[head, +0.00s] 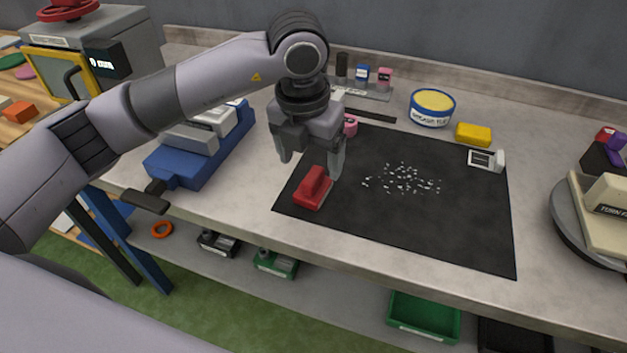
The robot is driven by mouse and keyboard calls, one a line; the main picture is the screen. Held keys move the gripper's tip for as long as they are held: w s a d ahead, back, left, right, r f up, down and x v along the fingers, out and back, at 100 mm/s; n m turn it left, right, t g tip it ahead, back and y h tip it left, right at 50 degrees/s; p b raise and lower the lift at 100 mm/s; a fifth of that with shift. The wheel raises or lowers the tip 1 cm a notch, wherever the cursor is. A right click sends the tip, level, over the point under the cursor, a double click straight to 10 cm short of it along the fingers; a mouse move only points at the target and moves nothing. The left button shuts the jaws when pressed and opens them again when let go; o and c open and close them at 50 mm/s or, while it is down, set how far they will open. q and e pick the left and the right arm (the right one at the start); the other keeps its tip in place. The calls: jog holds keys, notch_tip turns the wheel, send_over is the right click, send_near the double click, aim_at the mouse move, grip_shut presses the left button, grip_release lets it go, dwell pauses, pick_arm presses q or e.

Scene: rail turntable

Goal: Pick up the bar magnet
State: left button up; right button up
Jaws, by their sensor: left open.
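The bar magnet looks to be the red block (313,188) with a raised grip, lying at the left front of the black mat (450,229). My left gripper (308,172) hangs above the mat, pointing down, with its fingers apart and empty. Its fingertips are close above the red block; I cannot tell whether they touch it. Small silvery bits (404,180) lie scattered on the mat to the right of the block. My right gripper does not show.
A blue vise (187,160) stands left of the mat. Behind it are a round tub (432,107), a yellow block (474,134) and a pink item (350,125). A turntable (567,215) stands far right. The mat's front is clear.

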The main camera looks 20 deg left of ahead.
aim_at(313, 174)
pick_arm(q)
jog(key=f, duration=0.4)
jog(key=shift+w+d+f+p, duration=0.15)
jog(key=shift+d+f+p, duration=0.1)
jog(key=shift+f+p, duration=0.15)
jog(key=c, duration=1.3)
jog(key=shift+r, duration=0.1)
notch_tip(313, 174, up, 20)
jog(key=shift+b, duration=0.4)
jog(key=o, duration=0.4)
jog(key=shift+c, duration=0.7)
